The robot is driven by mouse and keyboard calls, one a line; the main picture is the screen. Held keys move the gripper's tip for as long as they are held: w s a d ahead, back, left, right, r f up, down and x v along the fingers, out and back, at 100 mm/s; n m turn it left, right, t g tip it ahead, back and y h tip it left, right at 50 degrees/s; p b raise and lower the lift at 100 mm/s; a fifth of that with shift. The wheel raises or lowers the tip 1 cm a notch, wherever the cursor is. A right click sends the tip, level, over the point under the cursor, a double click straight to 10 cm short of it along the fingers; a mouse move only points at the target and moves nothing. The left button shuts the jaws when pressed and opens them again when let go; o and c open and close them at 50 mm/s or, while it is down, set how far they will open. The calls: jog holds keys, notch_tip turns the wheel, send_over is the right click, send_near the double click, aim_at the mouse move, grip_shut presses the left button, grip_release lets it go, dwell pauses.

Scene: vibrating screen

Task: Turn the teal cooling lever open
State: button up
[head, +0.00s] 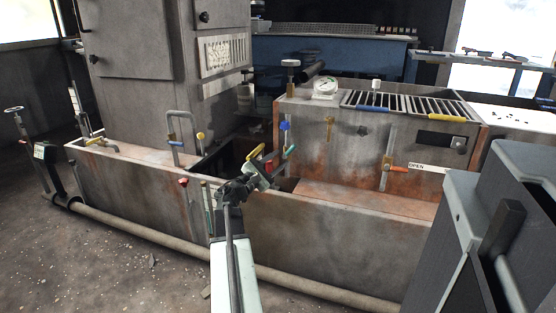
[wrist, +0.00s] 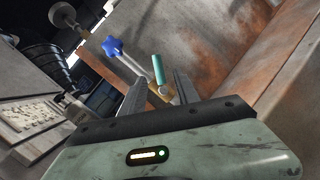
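The teal lever (head: 290,150) is on the left end of the rusty machine's front, just below a blue knob (head: 284,126). In the wrist view the teal handle (wrist: 158,69) stands nearly upright above a brass-coloured pivot (wrist: 164,92). My gripper (head: 277,160) reaches up to it from the lower left. In the wrist view my gripper (wrist: 160,88) is open, with one finger on each side of the line to the lever. I see nothing held. The lower end of the lever is partly hidden by my gripper, and I cannot tell whether the fingers touch it.
The blue star knob (wrist: 112,47) sits close to the lever, on a pale stem. A long trough wall (head: 330,235) lies in front. A red-orange handle (head: 397,169) by an OPEN label is further right. A yellow handle (head: 256,153) is beside my gripper.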

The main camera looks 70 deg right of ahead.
aim_at(290, 150)
jog(key=d+t+p, duration=0.1)
jog(key=p, duration=0.1)
jog(key=s+d+r+n+t+p, duration=0.1)
jog(key=d+p, duration=0.1)
jog(key=s+d+n+t+y+p, duration=0.1)
jog(key=d+p, duration=0.1)
jog(key=shift+s+r+t, duration=0.15)
jog(key=shift+r+t, duration=0.15)
grip_shut()
dwell(0.4)
